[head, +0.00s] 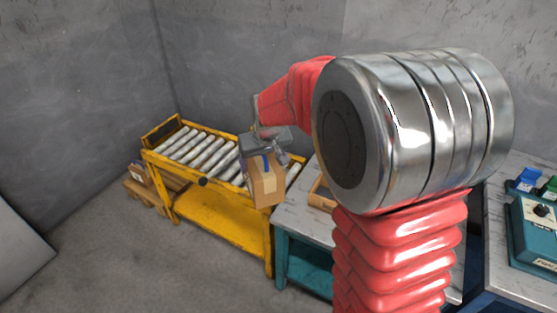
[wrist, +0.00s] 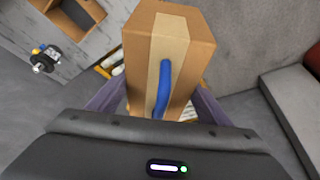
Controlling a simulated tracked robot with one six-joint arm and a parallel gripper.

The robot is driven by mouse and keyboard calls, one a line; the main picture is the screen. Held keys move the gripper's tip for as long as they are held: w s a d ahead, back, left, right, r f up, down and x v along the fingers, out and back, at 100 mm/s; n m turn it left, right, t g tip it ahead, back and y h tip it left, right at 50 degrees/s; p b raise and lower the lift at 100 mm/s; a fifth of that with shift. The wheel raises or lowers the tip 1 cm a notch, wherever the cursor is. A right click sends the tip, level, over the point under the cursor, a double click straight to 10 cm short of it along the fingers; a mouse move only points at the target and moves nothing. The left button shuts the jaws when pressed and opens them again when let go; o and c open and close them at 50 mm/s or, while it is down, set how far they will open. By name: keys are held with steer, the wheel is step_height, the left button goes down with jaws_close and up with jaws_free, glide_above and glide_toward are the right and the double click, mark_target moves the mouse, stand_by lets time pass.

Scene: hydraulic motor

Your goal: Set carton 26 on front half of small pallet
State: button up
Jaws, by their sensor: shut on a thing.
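My gripper (head: 266,155) is shut on a brown carton (head: 268,187) with a pale tape strip and a blue mark. It holds the carton in the air in front of the roller conveyor's right end. In the wrist view the carton (wrist: 198,50) sits between the two purple fingers of my gripper (wrist: 157,103). No number can be read on it. A low wooden pallet (head: 149,200) lies on the floor at the far left, partly hidden behind the conveyor's legs. A small carton (head: 138,172) stands on or by it.
The yellow roller conveyor (head: 205,208) stands between my gripper and the pallet. A teal workbench (head: 296,229) with a wooden tray (head: 321,194) is to the right. A teal control box (head: 537,235) sits on the right-hand table. Floor at the front left is clear.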

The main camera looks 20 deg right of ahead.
steer(key=shift+s+a+r, duration=0.1)
steer(key=shift+a+r, duration=0.1)
steer(key=shift+a, duration=0.35)
steer(key=shift+s+a+r, duration=0.1)
steer(key=shift+a+r, duration=0.05)
steer(key=shift+a, duration=0.4)
steer(key=shift+w, duration=0.1)
